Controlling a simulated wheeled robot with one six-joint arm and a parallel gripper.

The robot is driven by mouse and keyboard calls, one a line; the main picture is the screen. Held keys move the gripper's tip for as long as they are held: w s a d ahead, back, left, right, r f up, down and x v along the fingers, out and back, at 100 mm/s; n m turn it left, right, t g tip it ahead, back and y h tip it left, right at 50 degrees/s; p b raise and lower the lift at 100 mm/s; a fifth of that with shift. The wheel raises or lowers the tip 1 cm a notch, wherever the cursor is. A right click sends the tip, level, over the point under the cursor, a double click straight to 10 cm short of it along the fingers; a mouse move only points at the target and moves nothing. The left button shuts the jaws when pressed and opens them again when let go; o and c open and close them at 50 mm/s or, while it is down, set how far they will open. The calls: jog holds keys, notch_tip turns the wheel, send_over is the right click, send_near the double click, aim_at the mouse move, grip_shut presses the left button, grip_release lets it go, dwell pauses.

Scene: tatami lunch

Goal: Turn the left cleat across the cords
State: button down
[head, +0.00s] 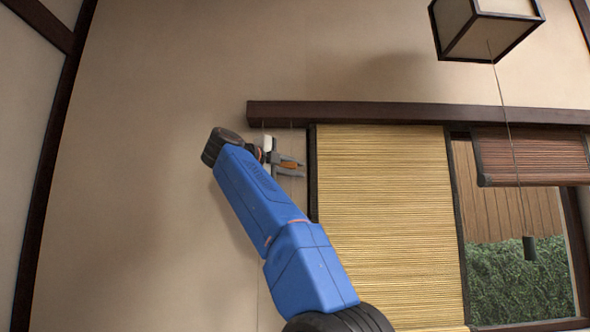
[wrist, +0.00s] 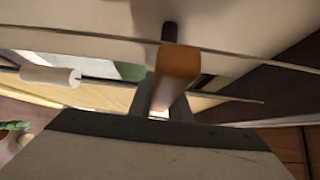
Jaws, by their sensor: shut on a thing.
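The left cleat, an orange-brown wooden piece (head: 291,165), is held between the jaws of my gripper (head: 299,166), near the wall left of the yellow blind. In the wrist view, the cleat (wrist: 178,72) shows between the dark fingers (wrist: 160,95), with a dark round peg (wrist: 170,32) behind it. A thin cord (wrist: 105,79) passes behind the fingers and carries a white cylinder (wrist: 50,77). In the head view, cords (head: 291,135) hang from the dark rail. I cannot tell whether the cleat lies across them; the fingers hide part of it.
The dark rail (head: 400,114) runs above the yellow slatted blind (head: 385,220). A brown blind (head: 530,156) is partly raised over the window at right. A lamp (head: 487,25) hangs at upper right with a pull cord and dark weight (head: 530,248). The wall at left is bare.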

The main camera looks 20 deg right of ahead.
jog(key=c, duration=1.6)
grip_release()
jog(key=shift+f, duration=0.1)
jog(key=shift+c, duration=0.2)
jog(key=v, duration=1.7)
jog(key=shift+s+a, duration=0.1)
